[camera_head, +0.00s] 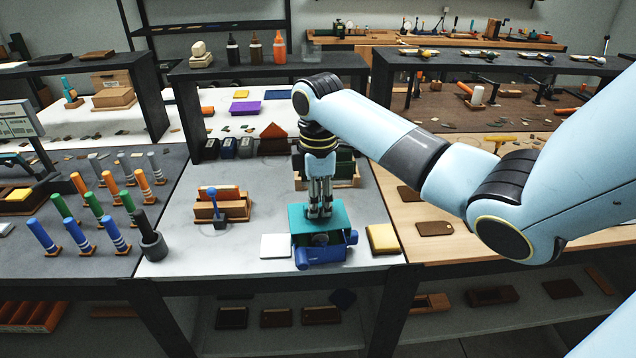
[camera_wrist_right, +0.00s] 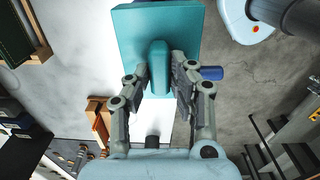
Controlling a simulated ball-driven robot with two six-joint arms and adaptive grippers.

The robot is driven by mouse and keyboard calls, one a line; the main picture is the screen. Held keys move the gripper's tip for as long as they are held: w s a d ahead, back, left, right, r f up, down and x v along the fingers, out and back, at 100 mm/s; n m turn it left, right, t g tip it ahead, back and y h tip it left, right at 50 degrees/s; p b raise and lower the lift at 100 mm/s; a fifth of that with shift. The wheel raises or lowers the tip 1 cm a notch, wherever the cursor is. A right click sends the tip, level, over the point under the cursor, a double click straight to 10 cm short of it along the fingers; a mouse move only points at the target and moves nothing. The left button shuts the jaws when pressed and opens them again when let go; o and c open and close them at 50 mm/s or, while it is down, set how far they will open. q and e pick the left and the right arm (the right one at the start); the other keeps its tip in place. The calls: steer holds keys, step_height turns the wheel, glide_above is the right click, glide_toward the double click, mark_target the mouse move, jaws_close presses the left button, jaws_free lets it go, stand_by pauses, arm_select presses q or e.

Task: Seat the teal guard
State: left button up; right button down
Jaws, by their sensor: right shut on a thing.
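The teal guard (camera_head: 335,214) is a flat plate with a raised grip bar. It is at the top of the blue press (camera_head: 325,255) in the head view; whether it rests on it or hangs just above, I cannot tell. My right gripper (camera_head: 319,213) points down at the guard. In the right wrist view my right gripper (camera_wrist_right: 161,82) is shut on the bar of the teal guard (camera_wrist_right: 178,22), one finger on each side. A blue rounded part (camera_wrist_right: 212,73) shows past the right finger, the rest of the press hidden behind the guard. My left gripper is not in view.
A white pad (camera_head: 275,246) lies left of the press and a yellow block (camera_head: 382,239) right of it. A wooden holder with a blue-knobbed lever (camera_head: 213,205) stands farther left. Dark bins (camera_head: 228,148) are behind.

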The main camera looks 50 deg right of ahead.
steer(key=shift+f+b, duration=0.5)
steer(key=shift+f, duration=0.65)
steer(key=c, duration=1.1)
jaws_free()
steer(key=shift+o, duration=0.5)
steer(key=shift+o, duration=1.3)
steer(key=shift+r, duration=0.1)
